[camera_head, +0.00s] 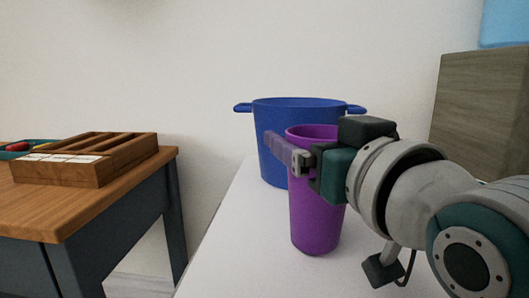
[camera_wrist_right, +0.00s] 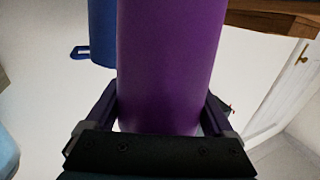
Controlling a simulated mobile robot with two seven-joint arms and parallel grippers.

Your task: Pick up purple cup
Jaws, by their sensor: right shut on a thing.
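The purple cup (camera_head: 313,222) stands upright on the white surface, in front of a blue pot. In the right wrist view the cup (camera_wrist_right: 170,60) fills the middle, between the two fingers of my right gripper (camera_wrist_right: 160,118). My left gripper is in neither view.
The blue pot (camera_head: 270,150) with side handles stands close behind the cup. A wooden table (camera_head: 130,180) at the left holds a slotted wooden box (camera_head: 62,172). A grey wooden block (camera_head: 480,110) stands at the right. The white surface (camera_head: 240,250) is clear left of the cup.

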